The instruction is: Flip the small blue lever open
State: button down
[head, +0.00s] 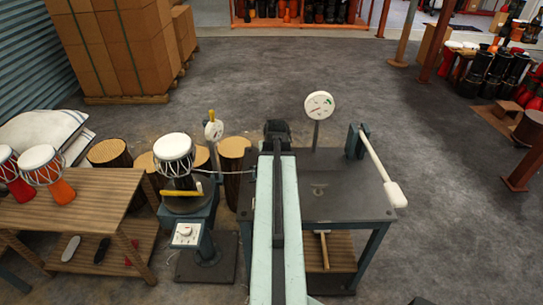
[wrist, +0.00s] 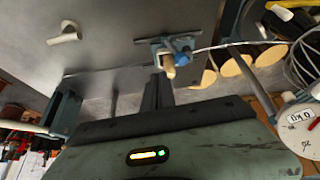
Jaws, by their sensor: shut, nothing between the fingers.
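The small blue lever (wrist: 183,44) is in the upper middle of the wrist view. It sits on a small metal fitting (wrist: 160,42) at the edge of the grey table, where a thin line joins from the right. A tan rounded piece (wrist: 168,66) is just below it. My gripper (wrist: 158,84) is shut and empty, its dark tip close below the tan piece; I cannot tell whether they touch. In the head view my gripper (head: 277,132) and pale arm lie over the table's left side, and the lever is hidden there.
The grey table (head: 345,205) carries a round gauge (head: 319,105) and a long white-handled lever (head: 378,165) on the right. Left is a stand with a white-topped drum (head: 173,150). A wooden bench (head: 75,205) holds more drums. Open floor lies behind the table.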

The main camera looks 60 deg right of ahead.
notch_tip(320, 180, up, 5)
jog(key=a+p, duration=0.3)
jog(key=shift+s+r+p, duration=0.15)
jog(key=shift+s+p, duration=0.15)
jog(key=shift+s, duration=0.05)
jog(key=w+a+n+t+y, duration=0.1)
jog(key=w+a+n, duration=0.3)
jog(key=w+a, duration=1.05)
jog(key=w+a+f+n+y, duration=0.15)
jog(key=w+a, duration=0.35)
jog(key=a, duration=0.5)
jog(key=w+a+n+y, duration=0.15)
jog(key=w+a, duration=0.25)
jog(key=a, duration=0.6)
jog(key=s+a+f+n+g+b, duration=0.15)
jog(key=a+n, duration=0.25)
jog(key=a, duration=1.3)
jog(key=s+g, duration=0.1)
jog(key=s+a, duration=0.1)
jog(key=s, duration=0.1)
jog(key=s+g, duration=0.1)
jog(key=shift+s+a+f+g+y, duration=0.2)
jog(key=shift+f+g+y, duration=0.1)
jog(key=shift+f+g, duration=0.05)
